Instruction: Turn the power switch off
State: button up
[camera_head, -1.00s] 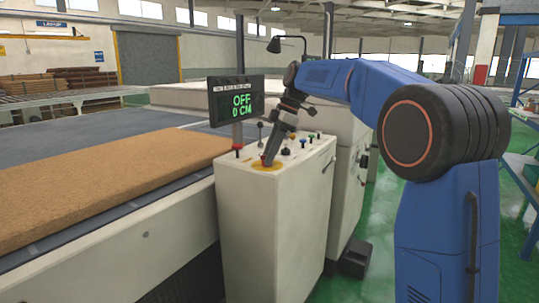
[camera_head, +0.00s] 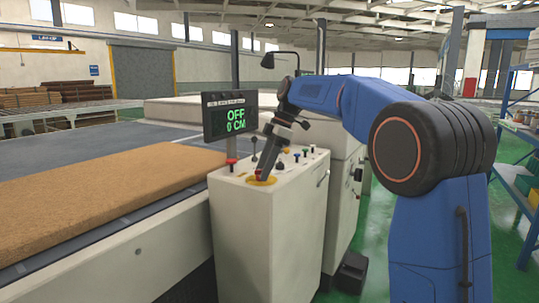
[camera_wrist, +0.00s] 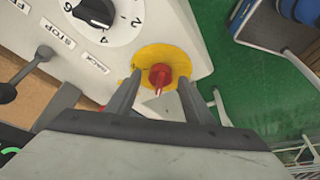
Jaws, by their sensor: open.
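The red power switch (camera_wrist: 160,75) sits on a round yellow plate (camera_wrist: 150,54) near the panel edge in the wrist view. My gripper (camera_wrist: 159,80) is open, with one finger on each side of the red switch. I cannot tell whether the fingers touch it. In the head view my gripper (camera_head: 261,176) points down over the yellow plate (camera_head: 260,182) on the white control cabinet (camera_head: 240,240), hiding most of the switch. The display (camera_head: 230,118) above the panel reads OFF and 0 CM in green.
A red knob (camera_head: 231,162) and several small coloured knobs stand on the panel. A brown mattress slab (camera_head: 100,195) lies on the table at left. A blue shelf (camera_head: 515,170) stands at right.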

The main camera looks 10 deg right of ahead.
jog(key=v, duration=1.7)
jog(key=shift+r, duration=0.1)
